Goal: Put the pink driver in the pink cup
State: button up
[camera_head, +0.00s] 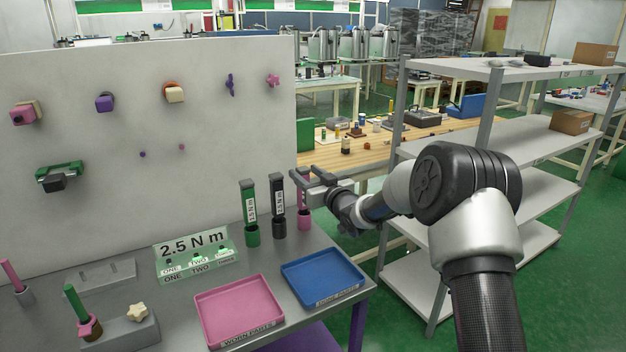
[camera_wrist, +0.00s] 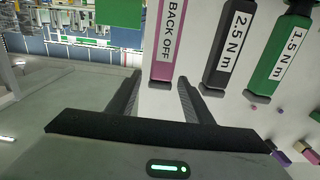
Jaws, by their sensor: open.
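The pink driver (camera_head: 301,202) stands upright at the back right of the grey bench, partly hidden behind my gripper (camera_head: 308,180). It appears to stand in the pink cup (camera_head: 304,223), but I cannot tell how well it is seated. In the wrist view the pink driver (camera_wrist: 167,45) bears a white "BACK OFF" label. Its capped end lies near and between the tips of my open gripper (camera_wrist: 160,85). I cannot tell whether the fingers surround it or are short of it.
A black driver (camera_head: 277,205) and a green driver (camera_head: 250,210) stand close on the left. A pink tray (camera_head: 240,315) and a blue tray (camera_head: 322,280) lie in front. A pegboard-like panel (camera_head: 150,200) rises behind. Shelves (camera_head: 425,215) stand on the right.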

jog(key=s+d+r+m+g+h, duration=0.2)
jog(key=s+d+r+h, duration=0.3)
jog(key=s+d, duration=0.65)
jog(key=s+d+r+m+g+h, duration=0.2)
jog(key=s+d+r+h, duration=0.25)
jog(key=s+d, duration=0.7)
jog(key=s+f+m+g, duration=0.2)
jog(key=s+g, duration=0.3)
jog(key=s, duration=2.3)
jog(key=shift+s+d+f+m, duration=0.2)
jog(key=shift+f+m, duration=0.2)
jog(key=shift+f, duration=0.3)
